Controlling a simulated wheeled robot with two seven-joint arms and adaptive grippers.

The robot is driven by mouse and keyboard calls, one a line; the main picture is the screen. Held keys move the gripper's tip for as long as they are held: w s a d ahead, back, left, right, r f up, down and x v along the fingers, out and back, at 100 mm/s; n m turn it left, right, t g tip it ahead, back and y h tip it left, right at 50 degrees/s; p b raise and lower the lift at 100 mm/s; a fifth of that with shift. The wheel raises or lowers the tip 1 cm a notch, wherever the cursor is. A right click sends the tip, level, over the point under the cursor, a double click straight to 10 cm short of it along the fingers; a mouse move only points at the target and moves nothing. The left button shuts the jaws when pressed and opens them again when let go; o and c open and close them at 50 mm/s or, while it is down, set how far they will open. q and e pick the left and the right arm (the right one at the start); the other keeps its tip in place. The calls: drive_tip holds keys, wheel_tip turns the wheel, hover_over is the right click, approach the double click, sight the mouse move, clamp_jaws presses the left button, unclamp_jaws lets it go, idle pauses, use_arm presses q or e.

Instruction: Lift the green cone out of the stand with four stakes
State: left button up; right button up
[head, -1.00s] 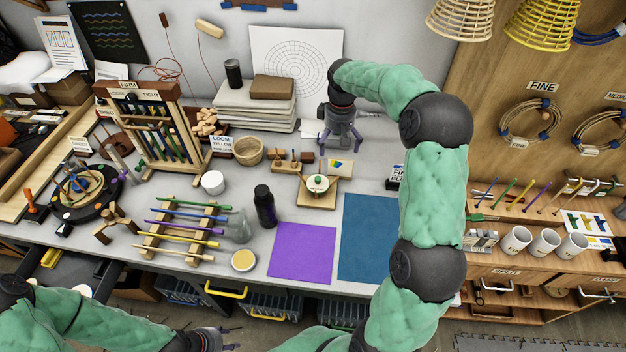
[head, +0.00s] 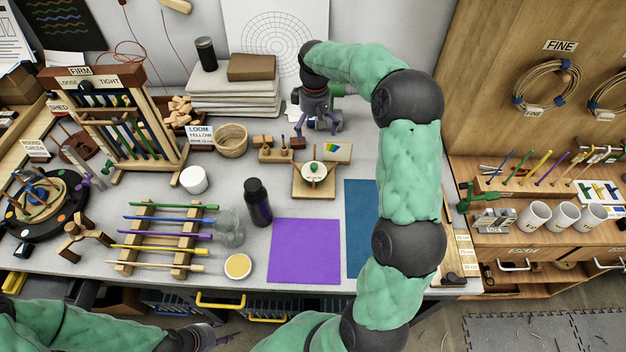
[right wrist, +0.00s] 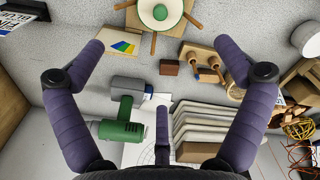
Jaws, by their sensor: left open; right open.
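The green cone (head: 314,167) shows as a small rounded green top on a pale disc in the middle of a wooden stand (head: 314,191). In the right wrist view the green cone (right wrist: 160,12) is at the top edge, with slanting wooden stakes (right wrist: 188,20) around its disc; part of the stand is cut off. My right gripper (head: 318,128) is open and empty above the bench, behind the stand in the head view. Its spread fingers also show in the right wrist view (right wrist: 160,55). My left gripper (head: 222,339) is open and empty at the bottom edge, away from the stand.
A green drill-like tool (right wrist: 120,132) lies beneath my right gripper. A colour card (head: 337,152), a wooden block holder (head: 275,155) and a basket (head: 232,140) are close to the stand. A dark bottle (head: 258,202) stands left of it. The purple mat (head: 305,250) is clear.

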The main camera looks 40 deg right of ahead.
drive_tip(key=b, duration=1.1)
approach(314, 174)
drive_tip(key=shift+w+d+f, duration=0.4)
drive_tip(key=shift+w+f, duration=0.1)
wheel_tip(314, 174, down, 11)
drive_tip(key=b, duration=0.3)
drive_tip(key=shift+r, duration=0.1)
drive_tip(key=shift+c, duration=0.3)
drive_tip(key=shift+r, duration=0.1)
drive_tip(key=c, duration=1)
